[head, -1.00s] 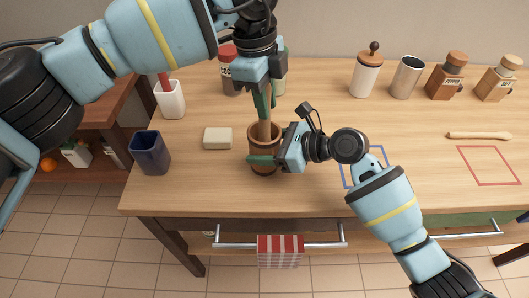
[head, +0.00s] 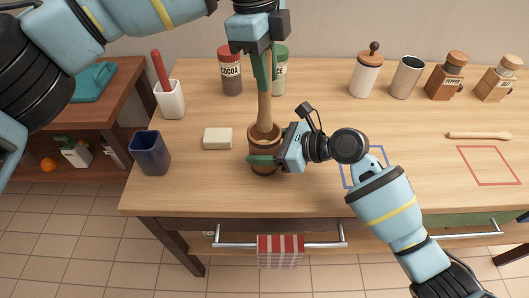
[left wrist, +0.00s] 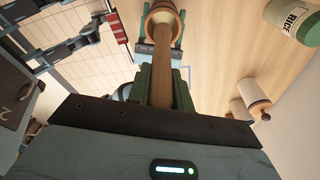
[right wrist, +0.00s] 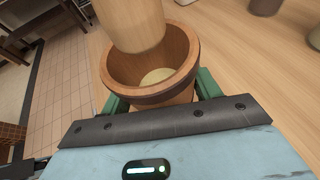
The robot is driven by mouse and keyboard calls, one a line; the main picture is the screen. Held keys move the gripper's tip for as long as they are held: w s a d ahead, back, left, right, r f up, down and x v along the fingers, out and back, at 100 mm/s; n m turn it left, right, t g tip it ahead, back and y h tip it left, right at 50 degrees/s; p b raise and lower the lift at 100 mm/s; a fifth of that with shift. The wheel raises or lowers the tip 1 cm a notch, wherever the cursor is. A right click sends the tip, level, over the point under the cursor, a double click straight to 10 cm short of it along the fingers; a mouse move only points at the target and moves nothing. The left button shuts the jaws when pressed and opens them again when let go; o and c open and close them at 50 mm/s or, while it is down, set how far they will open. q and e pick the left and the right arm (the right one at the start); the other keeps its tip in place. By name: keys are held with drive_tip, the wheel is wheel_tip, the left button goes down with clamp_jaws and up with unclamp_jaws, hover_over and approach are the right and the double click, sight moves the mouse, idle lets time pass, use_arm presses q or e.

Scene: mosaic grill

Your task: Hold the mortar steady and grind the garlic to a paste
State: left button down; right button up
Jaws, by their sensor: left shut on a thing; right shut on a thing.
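The wooden mortar (head: 264,160) stands on the table, and my right gripper (head: 264,159) is shut around it from the right. In the right wrist view the mortar (right wrist: 150,88) shows a pale round piece, seemingly the garlic (right wrist: 157,76), at its bottom. My left gripper (head: 262,70) is shut on the wooden pestle (head: 264,107), holding it upright. The pestle's thick end (right wrist: 135,25) is at the mortar's mouth, above the garlic in the right wrist view. The left wrist view also shows the pestle (left wrist: 163,55) between the fingers.
A pale block (head: 218,139) and a dark blue cup (head: 150,153) stand left of the mortar. Cocoa (head: 231,72) and rice (head: 280,75) jars stand behind. A towel (head: 280,250) hangs from the drawer handle. Table between mortar and back jars is partly clear.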

use_arm(q)
drive_tip(key=shift+r, duration=1.25)
use_arm(e)
drive_tip(key=o, duration=1.3)
drive_tip(key=shift+c, duration=0.2)
drive_tip(key=v, duration=1.2)
drive_tip(key=shift+f, duration=0.1)
